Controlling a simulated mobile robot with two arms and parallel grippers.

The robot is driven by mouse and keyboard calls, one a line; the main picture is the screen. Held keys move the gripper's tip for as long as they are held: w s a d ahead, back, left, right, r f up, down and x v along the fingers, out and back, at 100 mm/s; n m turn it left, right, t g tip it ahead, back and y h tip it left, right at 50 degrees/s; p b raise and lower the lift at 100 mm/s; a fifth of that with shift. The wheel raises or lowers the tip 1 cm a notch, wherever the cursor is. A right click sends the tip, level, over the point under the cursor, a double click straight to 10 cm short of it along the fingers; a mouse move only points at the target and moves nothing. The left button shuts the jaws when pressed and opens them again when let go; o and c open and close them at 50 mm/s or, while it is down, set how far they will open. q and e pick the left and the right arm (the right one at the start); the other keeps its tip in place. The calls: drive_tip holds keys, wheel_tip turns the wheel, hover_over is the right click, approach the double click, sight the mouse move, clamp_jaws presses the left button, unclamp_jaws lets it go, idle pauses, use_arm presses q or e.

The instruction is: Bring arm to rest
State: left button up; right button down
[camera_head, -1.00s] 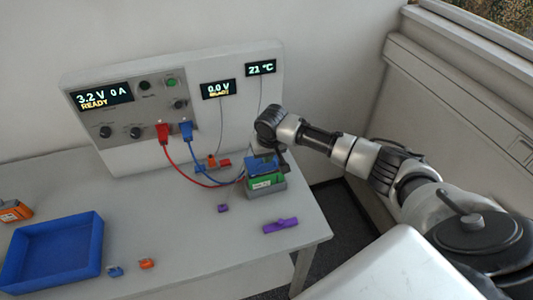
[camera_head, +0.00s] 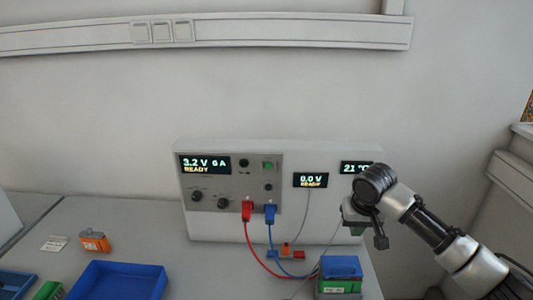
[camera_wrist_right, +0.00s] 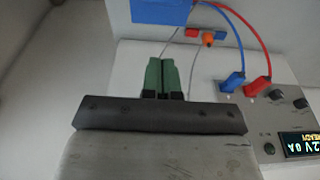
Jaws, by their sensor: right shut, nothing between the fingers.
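My right gripper (camera_head: 357,230) is at the right, in front of the cycler panel and above the green battery block with the blue top (camera_head: 340,272). In the right wrist view its green fingertips (camera_wrist_right: 161,76) are together with nothing between them. The blue top (camera_wrist_right: 160,10) shows beyond the fingertips there, apart from them. The battery block stands at the lower right of the head view, its bottom cut by the frame edge. My left gripper is not in view.
The cycler (camera_head: 228,225) stands against the wall, with red (camera_head: 248,211) and blue (camera_head: 269,213) plugs and cables running toward the battery block. A blue tray (camera_head: 120,282) and an orange block (camera_head: 94,241) are at the left on the table (camera_head: 140,228).

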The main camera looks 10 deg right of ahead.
drive_tip(key=s+a+f+n+y, duration=0.2)
drive_tip(key=s+a+f+n, duration=0.3)
drive_tip(key=s+a+f, duration=0.85)
drive_tip(key=s+d+t+h, duration=0.1)
drive_tip(key=s, duration=1.7)
wheel_tip(320, 180, down, 30)
drive_tip(key=g+b, duration=0.1)
drive_tip(key=b, duration=0.5)
drive_tip(key=s+d+f+b, duration=0.1)
drive_tip(key=s+f+b, duration=0.1)
drive_tip(key=s+f, duration=0.6)
drive_tip(key=s+d+f+g+b, duration=0.1)
drive_tip(key=s+d+f+b, duration=0.1)
drive_tip(key=s+f, duration=0.7)
wheel_tip(320, 180, down, 6)
drive_tip(key=shift+f+g+h+b, duration=0.25)
drive_tip(key=shift+g+h+b, duration=0.05)
drive_tip(key=shift+b, duration=0.3)
